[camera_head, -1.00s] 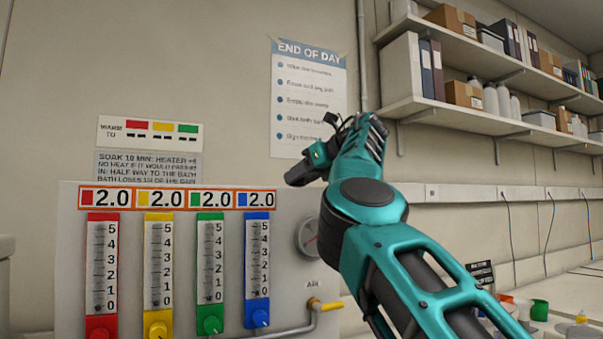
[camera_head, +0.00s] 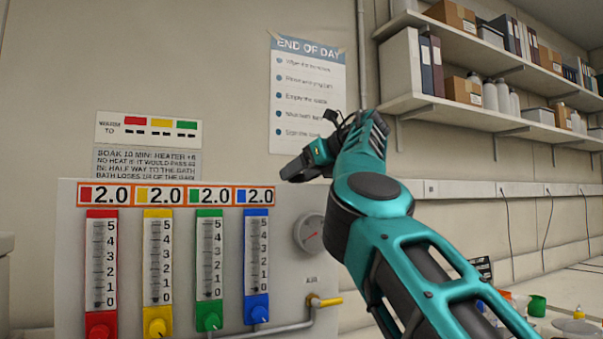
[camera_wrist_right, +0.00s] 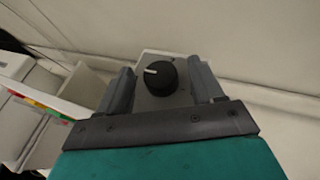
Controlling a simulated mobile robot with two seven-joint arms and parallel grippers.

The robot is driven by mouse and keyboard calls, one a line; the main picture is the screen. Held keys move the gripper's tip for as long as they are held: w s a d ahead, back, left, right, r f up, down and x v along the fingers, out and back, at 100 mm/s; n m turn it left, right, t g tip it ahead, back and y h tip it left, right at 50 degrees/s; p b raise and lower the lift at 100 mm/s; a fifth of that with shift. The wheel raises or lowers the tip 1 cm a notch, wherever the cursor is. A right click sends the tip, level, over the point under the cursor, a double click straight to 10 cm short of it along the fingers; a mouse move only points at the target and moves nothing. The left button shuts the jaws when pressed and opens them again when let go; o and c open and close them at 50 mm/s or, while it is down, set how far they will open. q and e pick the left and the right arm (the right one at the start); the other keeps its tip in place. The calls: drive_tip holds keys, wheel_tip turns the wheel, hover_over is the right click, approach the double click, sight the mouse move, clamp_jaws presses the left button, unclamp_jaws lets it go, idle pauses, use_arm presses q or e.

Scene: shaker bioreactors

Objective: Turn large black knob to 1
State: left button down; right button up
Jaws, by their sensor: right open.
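The large black knob (camera_wrist_right: 161,78) shows in the right wrist view, round, with a white pointer mark toward its left side. My right gripper (camera_wrist_right: 162,70) is open, with one grey finger on each side of the knob and a visible gap on both sides. Whether the fingers reach down around it, I cannot tell. In the head view the right gripper (camera_head: 298,168) is near the panel's upper right, and the black knob does not show there. My left gripper is not in view.
A panel (camera_head: 290,200) carries red, yellow, green and blue flow columns with small knobs, each reading 2.0. A gauge (camera_head: 311,234) and a yellow-handled valve (camera_head: 325,301) are close to my right arm. An END OF DAY poster (camera_head: 308,95) and shelves (camera_head: 470,120) are behind.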

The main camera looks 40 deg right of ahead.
drive_tip(key=shift+s, duration=0.1)
drive_tip(key=shift+s+d+r, duration=0.1)
drive_tip(key=shift+s+r, duration=0.1)
drive_tip(key=shift+s, duration=0.15)
drive_tip(key=b+v, duration=0.2)
drive_tip(key=v, duration=0.3)
drive_tip(key=shift+s, duration=0.1)
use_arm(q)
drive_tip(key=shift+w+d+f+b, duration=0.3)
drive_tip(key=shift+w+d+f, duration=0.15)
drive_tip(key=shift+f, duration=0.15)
use_arm(e)
drive_tip(key=v, duration=0.6)
drive_tip(key=shift+s+r, duration=0.2)
drive_tip(key=shift+s, duration=0.15)
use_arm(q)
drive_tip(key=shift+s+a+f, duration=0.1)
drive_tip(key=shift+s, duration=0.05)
